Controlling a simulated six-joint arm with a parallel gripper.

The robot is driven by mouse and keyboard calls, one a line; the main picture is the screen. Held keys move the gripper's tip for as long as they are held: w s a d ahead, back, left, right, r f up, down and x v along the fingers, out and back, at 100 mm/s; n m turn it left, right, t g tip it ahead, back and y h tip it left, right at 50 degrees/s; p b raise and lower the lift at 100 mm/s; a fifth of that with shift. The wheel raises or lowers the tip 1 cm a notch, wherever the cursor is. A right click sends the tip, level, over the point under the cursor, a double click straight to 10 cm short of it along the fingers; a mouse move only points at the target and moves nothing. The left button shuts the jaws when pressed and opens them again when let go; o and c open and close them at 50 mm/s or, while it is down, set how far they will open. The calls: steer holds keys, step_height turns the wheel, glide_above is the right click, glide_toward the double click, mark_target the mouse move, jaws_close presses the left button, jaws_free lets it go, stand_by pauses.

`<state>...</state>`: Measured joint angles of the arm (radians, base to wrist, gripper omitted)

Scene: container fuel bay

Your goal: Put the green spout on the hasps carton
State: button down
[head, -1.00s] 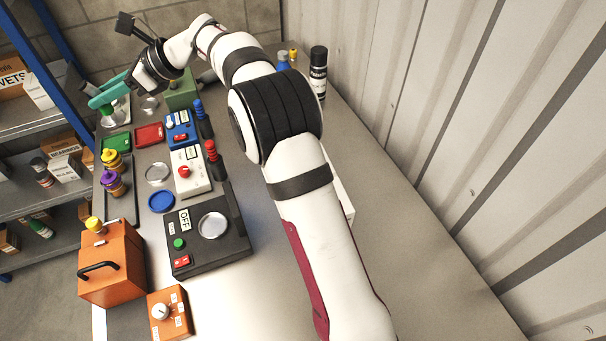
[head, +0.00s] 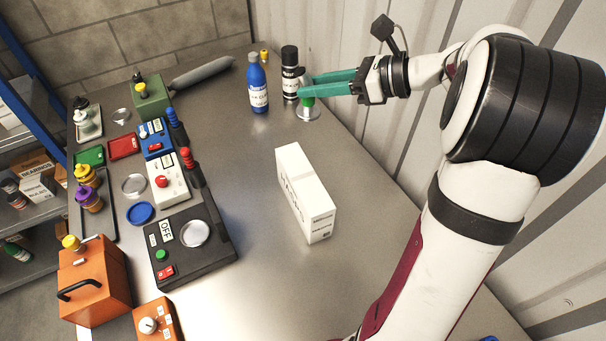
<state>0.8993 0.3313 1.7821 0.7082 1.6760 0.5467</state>
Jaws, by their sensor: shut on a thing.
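The green spout (head: 307,102) has a green body and a wide silver base disc. It is held upright between the teal fingertips of my gripper (head: 304,88), at the back right near the corrugated wall. My gripper is shut on it, and the fingers hide part of its upper body. I cannot tell how high its base is above the table. The hasps carton (head: 290,190) is a white box standing on the table, nearer the camera and below the spout in the picture. Its top is bare, and its side lettering is hard to read.
A blue bottle (head: 258,84) and a black can (head: 289,72) stand close left of the spout. A grey cylinder (head: 203,73) lies at the back. Switch boxes, trays and an orange can (head: 92,284) fill the left side. Table around the carton is clear.

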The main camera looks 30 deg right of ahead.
steer(key=s+d+m+t+h, duration=0.25)
steer(key=s+d, duration=0.25)
steer(key=s, duration=0.6)
glide_above(309, 179)
step_height(309, 179, down, 12)
steer(key=shift+g, duration=0.45)
step_height(309, 179, down, 4)
steer(key=shift+f, duration=0.15)
steer(key=c, duration=0.7)
jaws_free()
